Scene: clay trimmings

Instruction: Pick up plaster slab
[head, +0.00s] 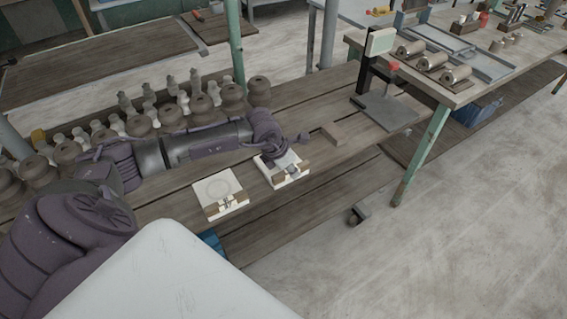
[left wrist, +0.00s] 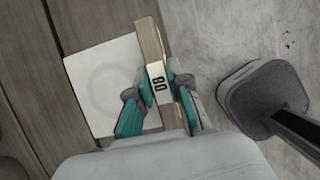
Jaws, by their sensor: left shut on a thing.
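Two pale plaster slabs lie flat near the bench's front edge in the head view. The left slab (head: 217,188) shows a round ring on its face and a brown wooden strip along its front side. The right slab (head: 263,166) is partly hidden by my left gripper (head: 291,163). In the left wrist view this slab (left wrist: 97,68) has a faint ring, a wooden strip (left wrist: 149,40) and a white label with dark characters. The teal-padded fingers of my left gripper (left wrist: 154,84) are shut on it at the labelled strip. My right gripper is not in view.
Rows of brown and grey clay pots (head: 232,97) stand behind my left arm. A small brown block (head: 334,133) lies right of the slabs. A dark flat plate (head: 385,112) with an upright post stands at the bench's right end. Open floor (head: 450,220) lies to the right.

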